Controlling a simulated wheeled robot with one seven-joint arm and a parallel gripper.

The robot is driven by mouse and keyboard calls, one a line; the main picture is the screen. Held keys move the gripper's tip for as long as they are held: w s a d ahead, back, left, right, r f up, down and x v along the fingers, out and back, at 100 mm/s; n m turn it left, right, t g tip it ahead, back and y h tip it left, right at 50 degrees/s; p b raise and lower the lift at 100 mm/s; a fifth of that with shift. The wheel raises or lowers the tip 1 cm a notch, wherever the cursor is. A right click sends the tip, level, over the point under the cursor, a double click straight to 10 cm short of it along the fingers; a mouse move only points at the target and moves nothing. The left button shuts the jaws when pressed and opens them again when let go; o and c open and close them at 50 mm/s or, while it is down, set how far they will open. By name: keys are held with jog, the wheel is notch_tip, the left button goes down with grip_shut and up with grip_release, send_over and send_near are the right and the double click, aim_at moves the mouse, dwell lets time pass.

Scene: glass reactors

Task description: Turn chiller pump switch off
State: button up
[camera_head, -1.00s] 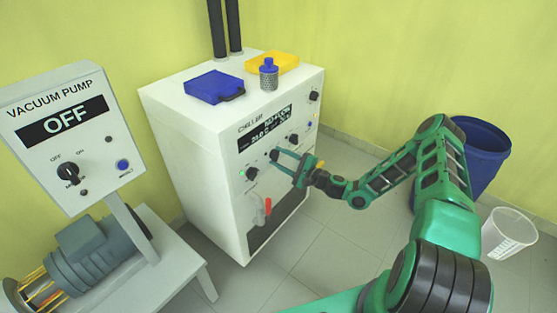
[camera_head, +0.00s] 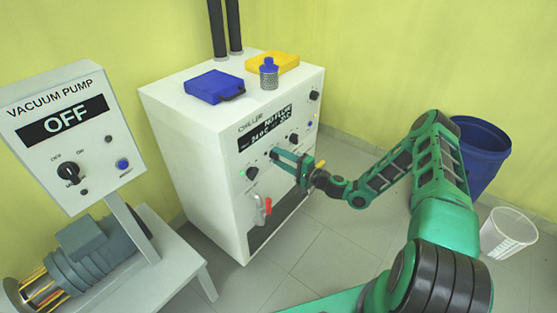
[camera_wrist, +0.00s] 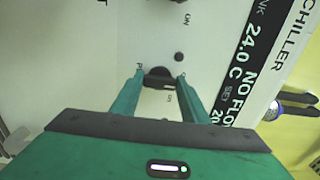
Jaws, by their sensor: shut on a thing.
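The white chiller (camera_head: 215,165) stands in the middle of the head view, its control panel facing my arm. Its display (camera_head: 268,128) reads NO FLOW; in the wrist view the display (camera_wrist: 240,75) also shows 24.0 C. My gripper (camera_head: 276,154) reaches the panel below the display. In the wrist view my gripper (camera_wrist: 161,78) has its two green fingers on either side of a black rotary switch (camera_wrist: 157,73), shut on it. Its labels are partly hidden by the fingers, so I cannot read its position.
Another black knob (camera_head: 252,173) sits left of my gripper, above a red-handled valve (camera_head: 266,206). A blue case (camera_head: 214,86), a yellow tray (camera_head: 272,63) and a blue-capped bottle (camera_head: 268,76) rest on top. The vacuum pump panel (camera_head: 62,125) reads OFF. A blue bin (camera_head: 480,155) stands right.

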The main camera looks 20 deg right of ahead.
jog(key=shift+s+a+f, duration=0.15)
jog(key=shift+s+f, duration=0.05)
jog(key=shift+f, duration=0.1)
jog(key=o, duration=1.1)
jog(key=shift+c, duration=0.2)
jog(key=shift+w+r, duration=0.1)
jog(key=v, duration=1.1)
jog(key=shift+w, duration=0.1)
